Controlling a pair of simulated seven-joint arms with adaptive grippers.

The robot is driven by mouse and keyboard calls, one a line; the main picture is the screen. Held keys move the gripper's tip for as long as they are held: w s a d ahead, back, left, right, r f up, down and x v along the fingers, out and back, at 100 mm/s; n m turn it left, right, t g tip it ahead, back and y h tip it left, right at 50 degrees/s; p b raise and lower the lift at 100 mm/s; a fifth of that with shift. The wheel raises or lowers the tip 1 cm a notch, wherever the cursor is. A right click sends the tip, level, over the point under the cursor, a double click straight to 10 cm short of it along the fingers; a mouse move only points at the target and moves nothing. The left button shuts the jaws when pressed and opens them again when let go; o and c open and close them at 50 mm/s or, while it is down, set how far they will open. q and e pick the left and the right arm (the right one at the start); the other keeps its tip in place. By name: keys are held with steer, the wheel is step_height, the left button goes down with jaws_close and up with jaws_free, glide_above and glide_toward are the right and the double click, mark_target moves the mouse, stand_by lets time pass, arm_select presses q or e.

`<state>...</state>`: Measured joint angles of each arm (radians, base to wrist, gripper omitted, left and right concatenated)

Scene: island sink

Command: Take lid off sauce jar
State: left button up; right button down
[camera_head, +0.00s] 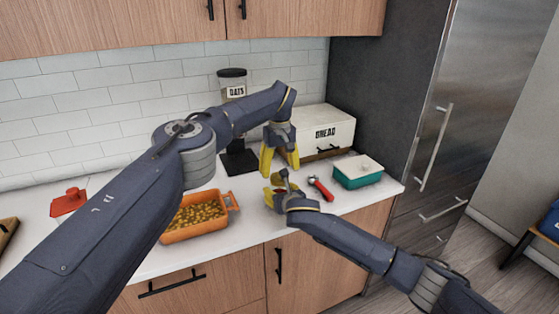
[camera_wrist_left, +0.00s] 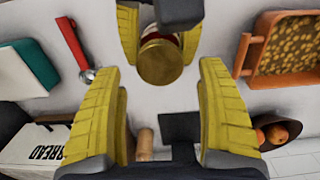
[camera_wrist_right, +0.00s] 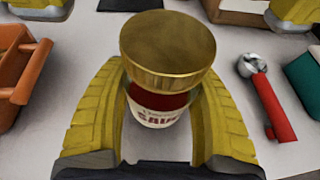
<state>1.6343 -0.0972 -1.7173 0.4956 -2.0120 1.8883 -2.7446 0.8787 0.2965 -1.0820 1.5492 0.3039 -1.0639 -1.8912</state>
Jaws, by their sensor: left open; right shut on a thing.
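The sauce jar (camera_wrist_right: 158,112) has a gold lid (camera_wrist_right: 168,48), red contents and a white label. The lid is over the jar's mouth; I cannot tell whether it is fully seated. My right gripper (camera_head: 277,184) is shut on the jar's body, one yellow finger on each side. My left gripper (camera_head: 279,168) points down, open and empty, above the jar. In the left wrist view the lid (camera_wrist_left: 160,62) shows just beyond and between the open left fingers (camera_wrist_left: 158,78). In the head view, fingers mostly hide the jar.
A red-handled tool (camera_head: 321,188) and a teal lidded dish (camera_head: 357,176) lie right of the jar. An orange baking dish (camera_head: 176,236) stands left. Behind are a bread box (camera_head: 325,131) and a dark oats dispenser (camera_head: 239,160). A fruit bowl (camera_wrist_left: 289,134) is also near.

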mark_target(279, 177)
arm_select(q)
steer(key=shift+f, duration=1.75)
